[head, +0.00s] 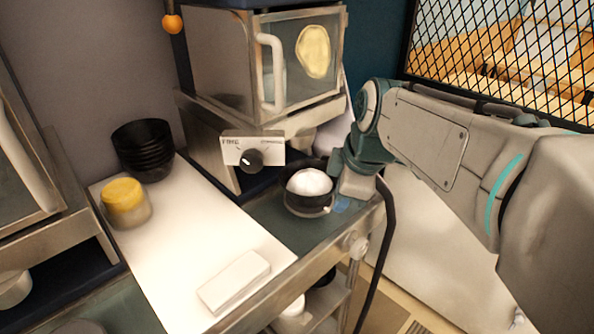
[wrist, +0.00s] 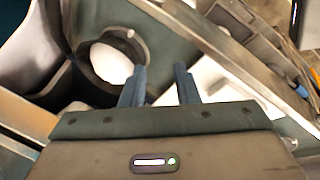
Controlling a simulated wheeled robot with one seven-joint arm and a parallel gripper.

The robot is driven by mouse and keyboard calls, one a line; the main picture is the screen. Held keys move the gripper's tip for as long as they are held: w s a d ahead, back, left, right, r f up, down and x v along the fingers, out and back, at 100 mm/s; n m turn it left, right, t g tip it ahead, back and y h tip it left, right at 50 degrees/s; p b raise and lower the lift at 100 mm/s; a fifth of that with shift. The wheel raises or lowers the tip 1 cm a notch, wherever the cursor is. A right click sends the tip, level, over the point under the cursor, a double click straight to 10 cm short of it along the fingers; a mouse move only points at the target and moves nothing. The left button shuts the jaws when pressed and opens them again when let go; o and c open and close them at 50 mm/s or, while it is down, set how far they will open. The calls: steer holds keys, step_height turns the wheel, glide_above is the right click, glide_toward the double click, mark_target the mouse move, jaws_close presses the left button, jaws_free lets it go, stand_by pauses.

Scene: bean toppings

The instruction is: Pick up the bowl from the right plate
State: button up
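A black bowl (head: 307,206) filled with something white and rounded (head: 309,182) stands on the dark green counter at the right, below the machine's dial. A separate plate under it cannot be made out. In the wrist view the bowl (wrist: 88,68) lies up and left of the fingers, with its white contents (wrist: 111,64) showing. My gripper (head: 336,205) is just right of the bowl, low near its rim. In the wrist view my gripper (wrist: 159,72) has its two blue fingers apart with nothing held between them. The left finger is close to the bowl's rim; contact cannot be told.
A machine with a glass door (head: 302,55) and a dial panel (head: 253,151) stands behind the bowl. A white board (head: 190,240) lies left, with stacked black bowls (head: 144,150), a yellow-topped jar (head: 124,203) and a white block (head: 234,281). A black cable (head: 379,260) hangs at right.

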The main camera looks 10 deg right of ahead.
mark_target(323, 198)
steer(key=w+r+n+b, duration=0.1)
steer(key=w+n+b, duration=0.1)
steer(key=w+n, duration=0.5)
steer(key=shift+n+y, duration=0.3)
steer(key=shift+n, duration=0.2)
steer(key=shift+s+d+p+x, duration=0.15)
steer(key=shift+p+x, duration=0.1)
steer(key=shift+x, duration=1.85)
steer(key=shift+d+p+x, duration=0.15)
steer(key=shift+p+x, duration=0.15)
steer(key=shift+x, duration=1.8)
steer(key=shift+s+d+p+x, duration=0.15)
steer(key=shift+p+x, duration=0.1)
steer(key=shift+x, duration=1.85)
steer(key=shift+f, duration=0.1)
jaws_close()
